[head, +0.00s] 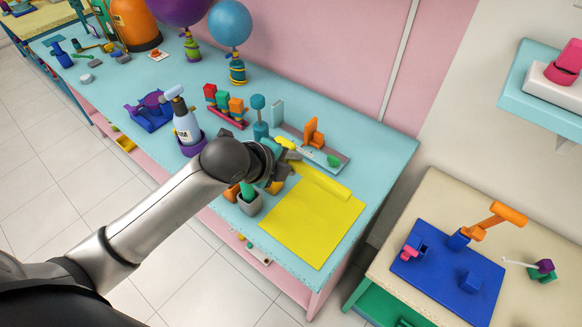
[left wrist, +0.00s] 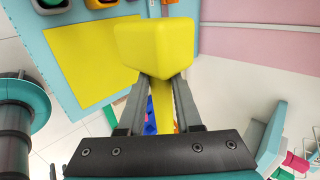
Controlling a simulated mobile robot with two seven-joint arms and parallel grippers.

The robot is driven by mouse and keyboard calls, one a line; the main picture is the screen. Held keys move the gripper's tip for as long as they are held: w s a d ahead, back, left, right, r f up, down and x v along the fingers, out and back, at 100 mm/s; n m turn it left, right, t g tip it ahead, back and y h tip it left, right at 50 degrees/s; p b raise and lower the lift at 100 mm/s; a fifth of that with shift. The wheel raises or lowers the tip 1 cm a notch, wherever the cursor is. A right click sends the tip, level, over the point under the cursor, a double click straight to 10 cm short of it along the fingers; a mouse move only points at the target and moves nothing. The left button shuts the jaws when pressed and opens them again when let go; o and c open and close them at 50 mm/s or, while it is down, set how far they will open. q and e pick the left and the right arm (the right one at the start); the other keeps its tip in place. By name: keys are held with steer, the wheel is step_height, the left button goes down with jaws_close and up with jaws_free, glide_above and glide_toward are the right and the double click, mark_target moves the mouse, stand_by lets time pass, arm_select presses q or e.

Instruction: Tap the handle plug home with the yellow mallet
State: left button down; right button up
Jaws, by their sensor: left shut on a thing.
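My left gripper (head: 278,165) is over the blue workbench, behind the grey cup. Its fingers are shut on the yellow mallet's handle. In the left wrist view the mallet (left wrist: 153,47) has its blocky head just beyond the fingertips (left wrist: 160,85), with the handle running between the fingers. In the head view the gripper partly hides the mallet. I cannot tell for certain which piece is the handle plug. A green upright piece (head: 247,190) stands in a small grey cup, and a grey tray (head: 338,164) holds an orange piece (head: 313,133) and a green piece (head: 333,160). My right gripper is not in view.
A side table with a blue mat (head: 445,275) is at the right.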

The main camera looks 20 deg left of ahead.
arm_select(q)
steer(key=shift+r, duration=0.15)
steer(key=r+p, duration=0.2)
steer(key=shift+p, duration=0.3)
steer(key=shift+r, duration=0.9)
